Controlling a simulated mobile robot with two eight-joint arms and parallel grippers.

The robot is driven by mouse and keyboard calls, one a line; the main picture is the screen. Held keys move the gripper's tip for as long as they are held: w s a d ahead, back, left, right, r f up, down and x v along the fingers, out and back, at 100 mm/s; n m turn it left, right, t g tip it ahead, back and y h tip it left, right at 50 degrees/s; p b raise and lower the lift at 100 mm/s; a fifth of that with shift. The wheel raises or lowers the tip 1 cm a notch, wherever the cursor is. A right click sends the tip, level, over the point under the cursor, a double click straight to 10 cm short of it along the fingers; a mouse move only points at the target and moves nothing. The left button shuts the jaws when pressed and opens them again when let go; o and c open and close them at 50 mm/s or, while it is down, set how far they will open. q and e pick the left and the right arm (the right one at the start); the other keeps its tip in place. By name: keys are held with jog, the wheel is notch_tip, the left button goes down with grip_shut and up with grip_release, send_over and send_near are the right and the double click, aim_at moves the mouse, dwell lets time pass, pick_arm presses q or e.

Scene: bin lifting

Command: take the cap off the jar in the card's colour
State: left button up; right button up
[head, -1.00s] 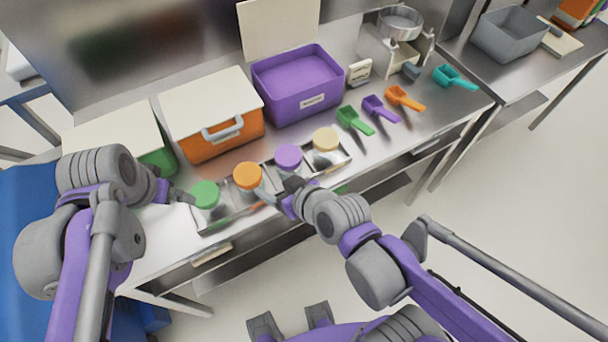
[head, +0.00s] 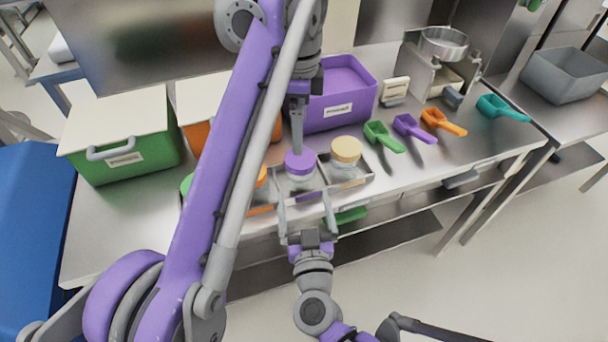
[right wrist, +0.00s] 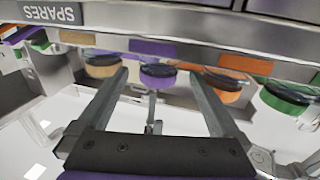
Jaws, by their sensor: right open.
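The jar with the purple cap (head: 299,162) stands in the tray (head: 320,188), between the jar with the orange cap (head: 261,176) and the jar with the pale yellow cap (head: 346,150). The green-capped jar (head: 186,184) is mostly hidden by my left arm. My left gripper (head: 298,145) points down over the purple cap; its fingers show edge-on, and contact is unclear. My right gripper (head: 306,208) is open and empty at the tray's front. In the right wrist view the purple cap (right wrist: 158,72) appears between its fingertips. A small pale card (head: 395,91) stands behind; its marking is unreadable.
Green (head: 120,150), orange (head: 200,132) and purple (head: 340,105) bins stand along the back. Green (head: 383,137), purple (head: 413,128), orange (head: 442,122) and teal (head: 502,108) scoops lie to the right. The counter's left front is bare.

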aim_at(300, 171)
jog(key=w, duration=0.8)
jog(key=shift+w+a, duration=0.25)
jog(key=shift+a, duration=0.15)
grip_shut()
